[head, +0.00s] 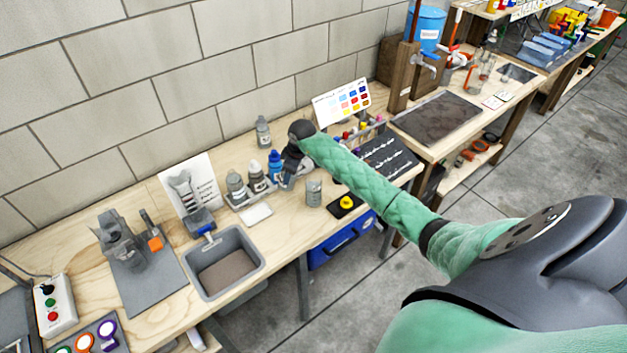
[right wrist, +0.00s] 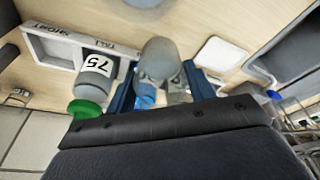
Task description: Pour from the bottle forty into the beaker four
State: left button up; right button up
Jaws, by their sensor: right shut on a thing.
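My right gripper (head: 284,176) is at the bottle tray (head: 248,200) on the bench, its arm reaching in from the right. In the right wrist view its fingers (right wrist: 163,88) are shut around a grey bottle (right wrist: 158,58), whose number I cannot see. The gripper hides most of it in the head view. A blue-capped bottle (head: 275,163) stands beside the gripper, and two grey bottles (head: 235,185) (head: 257,176) stand left of it. A bottle marked 75 with a green cap (right wrist: 95,78) shows in the wrist view. A grey cup-like vessel (head: 314,192) stands right of the gripper; its marking is unreadable.
A grey basin (head: 225,263) sits at the bench front. A white pad (head: 256,213) lies before the tray, and a black pad with a yellow knob (head: 346,204) lies to the right. Another grey bottle (head: 263,131) stands near the wall.

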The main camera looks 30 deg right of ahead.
jog(key=shift+w+a+r+g+h, duration=0.15)
jog(key=shift+w+r+g+h, duration=0.15)
jog(key=shift+r+g, duration=0.1)
jog(key=shift+w+a+f+g+h, duration=0.3)
jog(key=shift+w+g+h, duration=0.1)
jog(key=shift+g+h, duration=0.15)
jog(key=shift+r+g, duration=0.1)
jog(key=shift+g, duration=0.15)
jog(key=shift+r, duration=2.4)
jog(key=shift+a, duration=0.1)
